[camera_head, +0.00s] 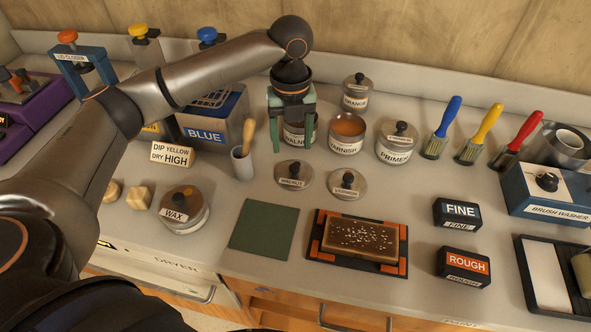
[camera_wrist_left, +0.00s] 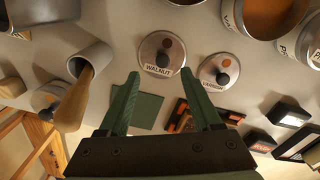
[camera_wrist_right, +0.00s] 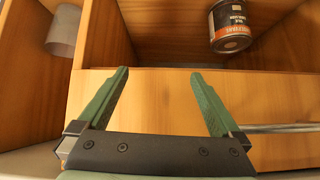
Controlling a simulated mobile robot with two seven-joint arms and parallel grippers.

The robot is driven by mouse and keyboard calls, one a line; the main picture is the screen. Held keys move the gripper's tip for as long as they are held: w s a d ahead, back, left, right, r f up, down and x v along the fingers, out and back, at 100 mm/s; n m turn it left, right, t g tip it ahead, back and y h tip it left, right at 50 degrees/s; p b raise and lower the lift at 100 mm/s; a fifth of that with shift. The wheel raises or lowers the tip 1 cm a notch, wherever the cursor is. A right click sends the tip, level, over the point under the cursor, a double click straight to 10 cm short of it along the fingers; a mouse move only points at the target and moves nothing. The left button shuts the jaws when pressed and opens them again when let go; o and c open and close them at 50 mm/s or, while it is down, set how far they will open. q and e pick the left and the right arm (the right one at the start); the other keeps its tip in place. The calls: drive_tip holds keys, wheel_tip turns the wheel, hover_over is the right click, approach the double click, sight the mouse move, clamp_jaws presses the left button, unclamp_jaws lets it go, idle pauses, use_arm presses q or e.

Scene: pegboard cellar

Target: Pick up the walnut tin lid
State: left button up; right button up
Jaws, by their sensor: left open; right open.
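The walnut tin lid (camera_head: 293,175) lies flat on the grey counter, a round metal lid with a dark knob and a WALNUT label. In the left wrist view the lid (camera_wrist_left: 162,53) shows just beyond the fingertips, roughly centred between them. My left gripper (camera_head: 292,148) is open and empty, pointing down in front of the walnut tin (camera_head: 300,133), which it partly hides. It is above and behind the lid, apart from it. My right gripper (camera_wrist_right: 160,73) is open and empty over an open wooden drawer, outside the head view.
The varnish lid (camera_head: 347,184) lies just right of the walnut lid. A varnish tin (camera_head: 347,134) and a primer tin (camera_head: 397,145) stand behind. A cup with a wooden-handled tool (camera_head: 242,163) stands left. A green mat (camera_head: 264,230) lies in front. A tin (camera_wrist_right: 230,27) sits in the drawer.

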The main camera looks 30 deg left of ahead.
sight(294, 167)
use_arm(q)
drive_tip(key=shift+f, duration=0.95)
drive_tip(key=shift+d+f, duration=0.15)
drive_tip(key=shift+f, duration=1.2)
drive_tip(key=shift+d+f, duration=0.15)
drive_tip(key=shift+f, duration=1.2)
drive_tip(key=shift+c, duration=0.3)
clamp_jaws()
